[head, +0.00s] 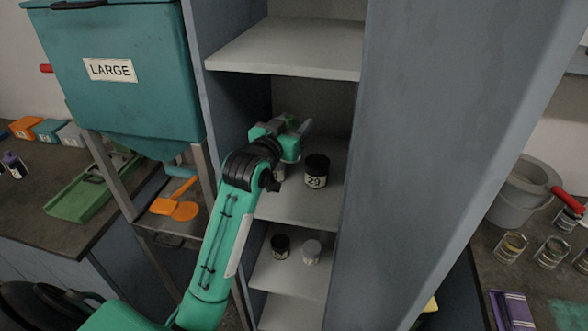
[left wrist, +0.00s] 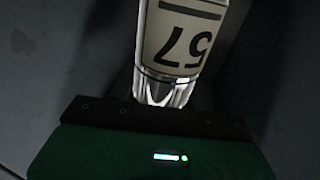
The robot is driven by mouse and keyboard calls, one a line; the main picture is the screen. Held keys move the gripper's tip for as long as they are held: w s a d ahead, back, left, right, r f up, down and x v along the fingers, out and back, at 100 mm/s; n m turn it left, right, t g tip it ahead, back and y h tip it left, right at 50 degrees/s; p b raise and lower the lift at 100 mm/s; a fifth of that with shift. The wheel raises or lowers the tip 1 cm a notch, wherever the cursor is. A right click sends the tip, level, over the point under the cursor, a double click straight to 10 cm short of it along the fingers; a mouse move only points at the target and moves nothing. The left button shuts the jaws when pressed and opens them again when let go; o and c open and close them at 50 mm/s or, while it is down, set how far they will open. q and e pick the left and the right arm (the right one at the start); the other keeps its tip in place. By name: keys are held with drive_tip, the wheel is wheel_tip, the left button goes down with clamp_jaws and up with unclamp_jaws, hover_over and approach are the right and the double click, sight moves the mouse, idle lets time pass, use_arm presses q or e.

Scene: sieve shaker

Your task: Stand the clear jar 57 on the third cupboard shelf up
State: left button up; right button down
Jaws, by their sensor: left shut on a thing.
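My left gripper (head: 294,135) reaches into the cupboard above the shelf (head: 296,211) that holds the dark jar 29. It is shut on the clear jar 57 (left wrist: 182,38), whose pale label shows upside down in the left wrist view. The jar's clear end lies close against the gripper there. In the head view the gripper and arm hide most of the jar; a small pale part (head: 281,173) shows beneath the gripper. I cannot tell whether it touches the shelf. My right gripper is not in view.
The dark jar 29 (head: 316,170) stands just right of my gripper. A dark jar (head: 280,246) and a white-topped jar (head: 311,251) stand one shelf lower. The upper shelf (head: 285,46) is bare. The cupboard's side wall (head: 420,150) closes the right side.

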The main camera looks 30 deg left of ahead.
use_arm(q)
wheel_tip(320, 180, down, 14)
drive_tip(key=shift+r, duration=0.25)
drive_tip(key=shift+f, duration=0.1)
drive_tip(key=o, duration=1.3)
drive_tip(key=shift+o, duration=0.2)
